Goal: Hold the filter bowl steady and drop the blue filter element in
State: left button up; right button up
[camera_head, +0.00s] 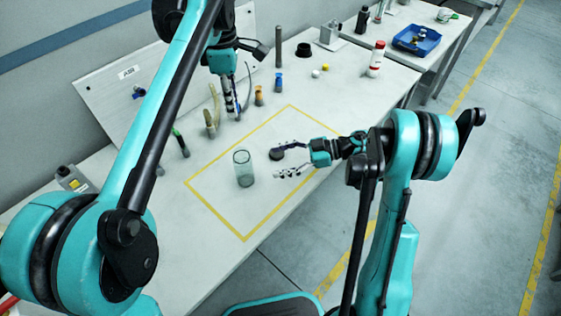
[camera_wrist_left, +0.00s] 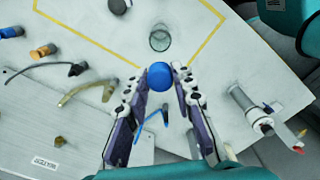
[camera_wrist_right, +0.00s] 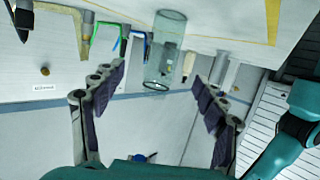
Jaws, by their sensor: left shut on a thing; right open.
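The clear filter bowl (camera_head: 243,168) stands upright on the table inside the yellow outline. It also shows in the left wrist view (camera_wrist_left: 160,39) and in the right wrist view (camera_wrist_right: 166,50). My left gripper (camera_head: 234,110) is shut on the blue filter element (camera_wrist_left: 159,75), above the table behind the bowl. The element's round blue end faces the left wrist camera; its lower part is hidden. My right gripper (camera_head: 274,164) is open and empty to the right of the bowl. Its fingers point toward the bowl with a gap between.
Several hoses and fittings with coloured ends, one orange (camera_head: 259,97), stand along the back of the table (camera_head: 210,220). A black disc (camera_head: 276,154) lies by my right fingertips. A red-and-white bottle (camera_head: 376,59) and a blue bin (camera_head: 416,40) are farther right.

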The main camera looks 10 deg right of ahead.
aim_at(244, 170)
jog(key=shift+s+a+f, duration=0.1)
jog(key=shift+s+f, duration=0.05)
jog(key=shift+f, duration=0.2)
jog(key=shift+a+f, duration=0.15)
jog(key=shift+a, duration=0.2)
jog(key=x, duration=1.1)
jog(key=shift+s, duration=0.1)
jog(key=c, duration=1.3)
